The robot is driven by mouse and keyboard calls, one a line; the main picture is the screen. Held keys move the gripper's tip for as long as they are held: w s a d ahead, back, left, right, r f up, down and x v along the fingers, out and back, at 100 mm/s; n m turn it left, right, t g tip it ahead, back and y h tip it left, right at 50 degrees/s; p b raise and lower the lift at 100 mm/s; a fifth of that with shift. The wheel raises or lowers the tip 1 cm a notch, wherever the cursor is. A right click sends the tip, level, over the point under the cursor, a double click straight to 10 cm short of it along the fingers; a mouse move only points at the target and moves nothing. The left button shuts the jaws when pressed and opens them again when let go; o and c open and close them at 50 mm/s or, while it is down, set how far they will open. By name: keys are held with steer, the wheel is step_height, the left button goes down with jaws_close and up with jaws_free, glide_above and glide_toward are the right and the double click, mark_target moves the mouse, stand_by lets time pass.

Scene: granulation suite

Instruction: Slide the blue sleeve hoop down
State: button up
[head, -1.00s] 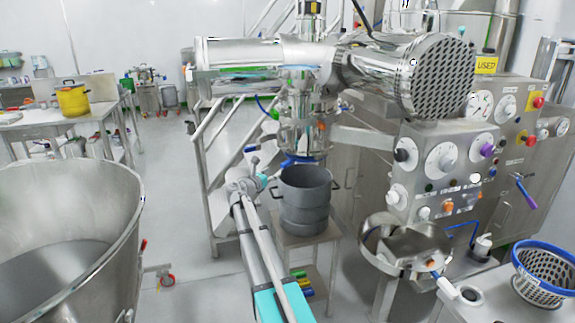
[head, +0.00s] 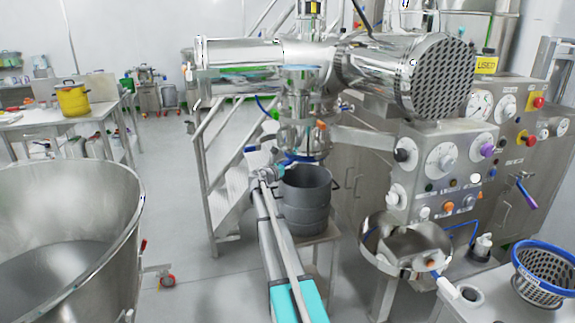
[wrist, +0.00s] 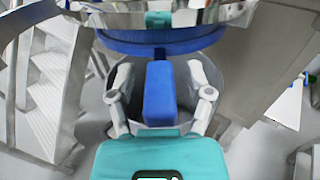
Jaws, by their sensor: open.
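The blue sleeve hoop (head: 303,157) sits around the lower end of the steel outlet, just above a grey pot (head: 306,200). In the wrist view the hoop (wrist: 120,45) is a wide blue band under a shiny steel rim, with a blue block-shaped tab (wrist: 159,95) extending toward my camera. My gripper (wrist: 160,72) is open, one finger on each side of the tab, with gaps visible on both sides. In the head view my gripper (head: 278,171) is at the left of the hoop, beside the pot's upper rim.
The grey pot stands on a small steel stand directly below the outlet. A steel staircase (head: 230,180) is behind on the left. A control cabinet (head: 440,160) and a round steel bowl (head: 375,245) are on the right. A large steel vessel (head: 120,215) fills the lower left.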

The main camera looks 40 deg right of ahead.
mark_target(288, 186)
jaws_close()
steer(key=shift+f, duration=0.1)
stand_by(0.3)
step_height(288, 186, down, 10)
steer(key=b, duration=1)
steer(key=shift+s, duration=0.15)
jaws_free()
steer(key=shift+f, duration=0.1)
steer(key=shift+a, duration=0.1)
steer(key=v, duration=1.1)
steer(key=shift+a, duration=0.4)
